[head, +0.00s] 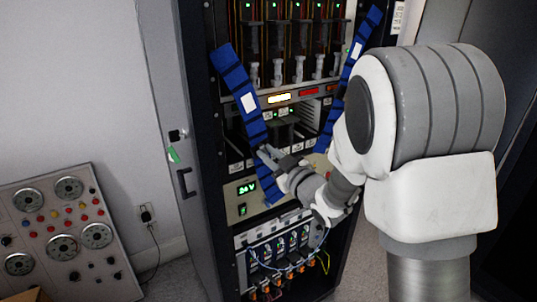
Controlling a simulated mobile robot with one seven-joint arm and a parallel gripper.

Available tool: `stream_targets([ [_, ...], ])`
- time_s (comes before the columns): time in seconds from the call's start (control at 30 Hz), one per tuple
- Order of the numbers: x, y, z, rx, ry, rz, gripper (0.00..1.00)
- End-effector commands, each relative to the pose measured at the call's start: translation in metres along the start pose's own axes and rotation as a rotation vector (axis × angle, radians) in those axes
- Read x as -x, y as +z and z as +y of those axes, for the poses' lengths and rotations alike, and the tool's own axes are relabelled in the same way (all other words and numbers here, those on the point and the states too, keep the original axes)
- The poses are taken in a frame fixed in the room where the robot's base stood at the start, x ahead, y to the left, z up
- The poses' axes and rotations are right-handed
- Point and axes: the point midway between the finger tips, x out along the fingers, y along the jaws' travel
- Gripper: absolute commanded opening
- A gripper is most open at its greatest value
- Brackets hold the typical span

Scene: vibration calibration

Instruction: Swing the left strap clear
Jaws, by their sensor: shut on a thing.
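The left strap (236,84) is a long blue band with darker segments and a white label. It slants across the front of the rack, from the upper left down to the right, over the 24V panel. My gripper (266,153) is at the lower half of this strap and is shut on it. The fingers and wrist hide part of the strap there. A second blue strap (361,40) with a white label slants the other way on the right side of the rack. My arm hides part of the area beside its lower end.
The dark rack cabinet (196,120) holds card modules above, a 24V panel (241,190) and wired terminals (280,262) below. A black door handle (186,182) protrudes at the left. A grey dial panel (62,235) leans by the wall. Floor between panel and rack looks mostly clear.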

Motion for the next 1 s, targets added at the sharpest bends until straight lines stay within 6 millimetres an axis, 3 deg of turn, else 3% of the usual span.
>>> stream_targets([
  [0.33, 0.000, 0.001, -0.006, -0.021, 0.000, 0.002, 0.00],
  [0.7, -0.001, -0.008, -0.071, -0.276, -0.001, 0.007, 0.00],
  [1.0, -0.001, -0.016, -0.084, -0.342, -0.001, 0.003, 0.00],
])
